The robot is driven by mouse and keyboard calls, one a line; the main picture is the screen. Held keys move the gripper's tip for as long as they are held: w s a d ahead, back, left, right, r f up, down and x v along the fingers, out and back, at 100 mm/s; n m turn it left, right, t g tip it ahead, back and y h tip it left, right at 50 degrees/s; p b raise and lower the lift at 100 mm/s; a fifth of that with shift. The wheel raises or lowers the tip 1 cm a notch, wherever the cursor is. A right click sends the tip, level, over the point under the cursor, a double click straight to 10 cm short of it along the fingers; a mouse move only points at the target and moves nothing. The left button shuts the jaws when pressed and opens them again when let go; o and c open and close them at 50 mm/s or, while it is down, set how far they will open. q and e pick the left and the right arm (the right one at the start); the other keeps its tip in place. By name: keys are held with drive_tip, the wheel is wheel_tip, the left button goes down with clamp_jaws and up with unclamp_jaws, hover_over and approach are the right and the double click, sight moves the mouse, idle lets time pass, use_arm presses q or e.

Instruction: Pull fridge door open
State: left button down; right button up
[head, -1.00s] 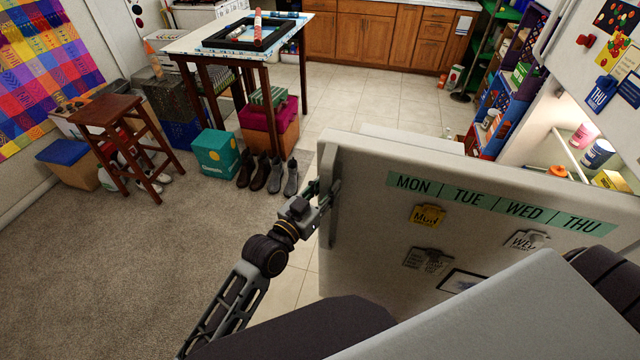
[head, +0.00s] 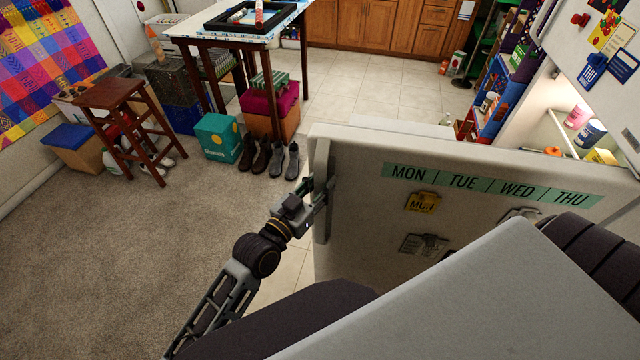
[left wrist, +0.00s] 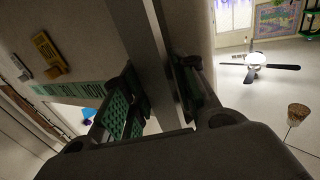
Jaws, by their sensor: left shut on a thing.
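The fridge door (head: 480,235) stands swung open in the head view, with a green day strip (head: 490,185) and clips on its outer face. Its grey vertical handle (head: 329,195) runs along the left edge. My left gripper (head: 318,192) is shut on the handle. In the left wrist view, the handle (left wrist: 165,60) passes between the two fingers, with the door (left wrist: 75,40) beside it. Part of the lit fridge inside (head: 565,130) shows behind the door, with containers on its shelves. My right gripper is not in view.
A wooden stool (head: 125,125), a teal box (head: 217,138) and boots (head: 270,158) stand at the left beyond the door. A high table (head: 190,28) stands behind them. The carpet (head: 130,255) left of my arm is clear.

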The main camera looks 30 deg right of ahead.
use_arm(q)
drive_tip(key=c, duration=1.2)
unclamp_jaws()
drive_tip(key=shift+a, duration=0.1)
drive_tip(key=shift+o, duration=0.2)
drive_tip(key=v, duration=1.2)
drive_tip(key=shift+f, duration=0.15)
